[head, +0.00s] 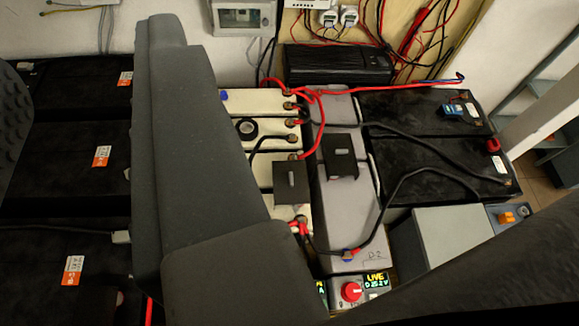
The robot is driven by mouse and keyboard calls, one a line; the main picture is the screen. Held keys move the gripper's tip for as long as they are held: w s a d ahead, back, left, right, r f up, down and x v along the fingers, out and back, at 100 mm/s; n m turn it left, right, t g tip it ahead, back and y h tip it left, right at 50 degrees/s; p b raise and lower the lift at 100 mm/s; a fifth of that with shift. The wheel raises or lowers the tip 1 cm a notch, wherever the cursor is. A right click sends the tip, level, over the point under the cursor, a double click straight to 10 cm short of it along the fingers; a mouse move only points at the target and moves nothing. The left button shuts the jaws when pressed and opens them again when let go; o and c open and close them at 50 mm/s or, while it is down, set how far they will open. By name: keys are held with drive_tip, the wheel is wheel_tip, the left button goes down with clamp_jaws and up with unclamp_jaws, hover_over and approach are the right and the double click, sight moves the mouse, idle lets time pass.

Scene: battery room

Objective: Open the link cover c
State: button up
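Two black link covers with small pale handles lie on the batteries in the middle. One cover (291,182) sits over the cream battery (262,104) and looks flat. The other cover (340,157) sits on the grey battery (350,215) to its right. I cannot read a letter on either, so I cannot tell which is c. My large dark grey arm links cross the left and bottom of the view and hide part of the cream battery. My gripper is not in view.
Black batteries stand at left (65,165) and right (430,150). Red and black cables arch over the batteries. A red knob (351,291) sits beside a lit "LIVE" display (376,281) in front. A grey box (455,238) stands at right; a black unit (338,64) is behind.

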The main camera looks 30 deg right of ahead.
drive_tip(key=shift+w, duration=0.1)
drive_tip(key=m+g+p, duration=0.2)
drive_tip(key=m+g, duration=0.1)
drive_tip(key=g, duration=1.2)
hover_over(291, 178)
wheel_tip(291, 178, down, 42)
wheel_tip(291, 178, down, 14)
drive_tip(key=b, duration=0.3)
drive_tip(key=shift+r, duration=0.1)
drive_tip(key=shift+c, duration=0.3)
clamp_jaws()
